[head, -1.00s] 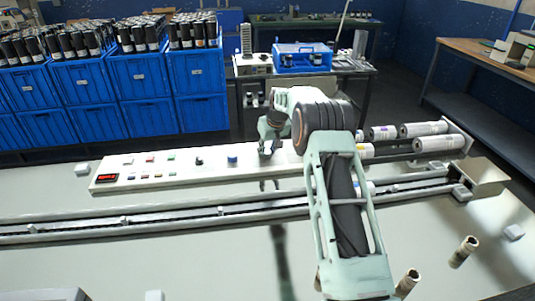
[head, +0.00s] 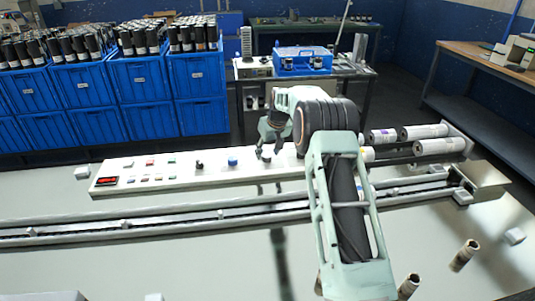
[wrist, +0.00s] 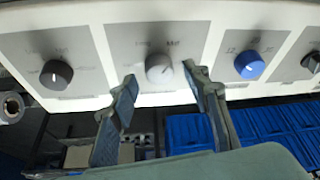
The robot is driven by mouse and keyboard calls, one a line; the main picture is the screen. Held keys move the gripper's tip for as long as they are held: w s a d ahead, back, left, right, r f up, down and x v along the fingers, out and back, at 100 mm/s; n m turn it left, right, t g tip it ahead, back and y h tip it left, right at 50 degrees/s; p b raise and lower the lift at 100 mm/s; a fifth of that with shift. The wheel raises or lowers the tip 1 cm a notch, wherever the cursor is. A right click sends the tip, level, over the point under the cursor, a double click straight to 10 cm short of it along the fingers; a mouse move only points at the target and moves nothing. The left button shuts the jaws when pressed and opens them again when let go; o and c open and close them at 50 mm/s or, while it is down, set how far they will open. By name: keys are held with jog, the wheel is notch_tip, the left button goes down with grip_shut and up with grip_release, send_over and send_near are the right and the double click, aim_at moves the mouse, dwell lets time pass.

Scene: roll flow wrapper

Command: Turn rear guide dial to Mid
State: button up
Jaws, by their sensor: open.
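My gripper (wrist: 163,105) is open and empty in the wrist view, with one finger either side of a light grey dial (wrist: 159,68). The fingers show lower in the picture than the dial, and I see no contact. The dial has blurred labels around it, one apparently reading Mid. A dark grey dial (wrist: 56,75) is to its left, also with a blurred label arc. I cannot read which one is the rear guide dial. In the head view my gripper (head: 271,144) is over the panel, near the light grey dial; my arm hides the panel farther right.
A blue dial (wrist: 249,65) and a black knob (wrist: 313,62) are to the right in the wrist view. The white panel (head: 128,184) also carries buttons and a red display (head: 107,181). Blue crates (head: 200,112) are behind.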

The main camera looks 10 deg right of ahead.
jog(key=v, duration=1)
jog(key=shift+s+r, duration=0.2)
jog(key=shift+r, duration=0.05)
